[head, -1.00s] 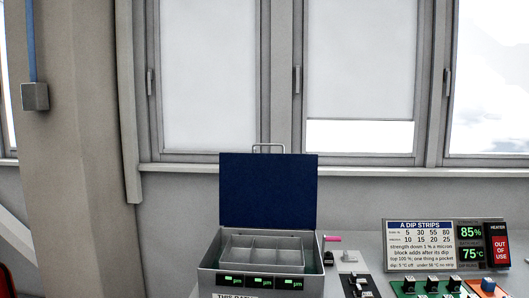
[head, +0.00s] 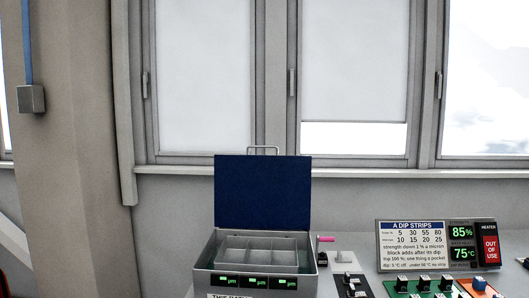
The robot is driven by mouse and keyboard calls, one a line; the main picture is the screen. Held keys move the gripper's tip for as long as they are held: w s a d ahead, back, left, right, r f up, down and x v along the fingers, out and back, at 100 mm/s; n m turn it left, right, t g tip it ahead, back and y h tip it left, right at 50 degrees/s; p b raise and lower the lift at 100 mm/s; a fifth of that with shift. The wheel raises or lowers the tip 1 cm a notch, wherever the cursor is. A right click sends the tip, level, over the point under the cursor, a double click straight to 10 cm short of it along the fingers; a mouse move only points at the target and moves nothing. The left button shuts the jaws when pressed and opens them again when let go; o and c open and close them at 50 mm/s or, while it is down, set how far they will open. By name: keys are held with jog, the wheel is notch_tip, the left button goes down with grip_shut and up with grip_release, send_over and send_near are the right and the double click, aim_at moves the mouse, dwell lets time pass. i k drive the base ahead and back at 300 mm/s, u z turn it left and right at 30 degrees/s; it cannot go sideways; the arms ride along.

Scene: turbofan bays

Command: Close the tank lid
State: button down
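The tank (head: 203,262) is a grey metal box at the bottom middle of the head view. Its dark blue lid (head: 262,193) stands open, upright at the back of the tank, with a metal handle (head: 263,149) on its top edge. Inside the tank is a grey tray (head: 262,243) divided into compartments. Three small green-lit displays (head: 257,282) marked µm are on the tank's front. My gripper is not in view.
A panel (head: 437,245) headed "A DIP STRIPS" with 85% and 75°C readouts stands at right. Small switches or blocks (head: 424,284) sit before it. A pink-handled item (head: 326,239) is right of the tank. Windows and a wall are behind.

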aim_at(250, 191)
jog(key=i, duration=1.65)
jog(key=u, duration=0.05)
